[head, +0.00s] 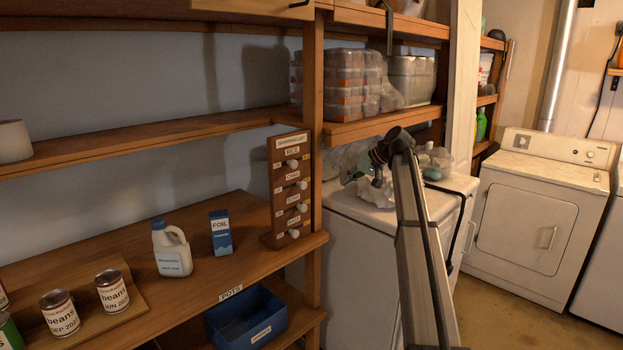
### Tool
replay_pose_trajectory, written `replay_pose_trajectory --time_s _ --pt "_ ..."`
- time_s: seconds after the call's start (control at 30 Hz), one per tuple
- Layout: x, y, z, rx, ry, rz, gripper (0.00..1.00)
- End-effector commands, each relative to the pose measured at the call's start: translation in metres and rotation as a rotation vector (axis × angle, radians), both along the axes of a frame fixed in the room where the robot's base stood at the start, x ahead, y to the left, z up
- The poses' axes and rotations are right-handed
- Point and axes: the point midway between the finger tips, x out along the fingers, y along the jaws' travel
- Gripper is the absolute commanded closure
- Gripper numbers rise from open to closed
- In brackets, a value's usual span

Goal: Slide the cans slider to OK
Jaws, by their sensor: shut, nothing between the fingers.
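The slider board (290,190) is an upright wooden panel at the right end of the wooden shelf, against a post. It has several rows, each with a small printed label and a white round knob. The second label from the top appears to read CANS, and the knob below it (302,185) sits toward the right of its row. The small end labels, including OK, are too small to read surely. My gripper (377,183) is dark, shut and empty, right of the board and well apart from it, in front of the white appliance.
A blue FOIL box (221,233) and a white jug (172,250) stand left of the board. Bean cans (59,313) stand at the lower left. A blue bin (246,318) sits below. The wooden post (313,150) stands between board and gripper.

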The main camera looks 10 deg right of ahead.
Motion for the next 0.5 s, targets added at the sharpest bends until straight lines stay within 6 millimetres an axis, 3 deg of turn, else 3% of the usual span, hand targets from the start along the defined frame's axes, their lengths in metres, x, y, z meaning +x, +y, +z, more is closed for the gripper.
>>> replay_pose_trajectory --time_s 0.03,0.1,0.2,0.5 --pt "0.01 -0.001 0.031 0.014 -0.026 0.028 1.0" --pt "0.015 0.003 0.064 0.038 -0.056 0.075 1.0" --pt "0.019 0.011 0.095 0.08 -0.087 0.156 1.0" --pt "0.009 0.022 0.101 0.104 -0.111 0.256 1.0"
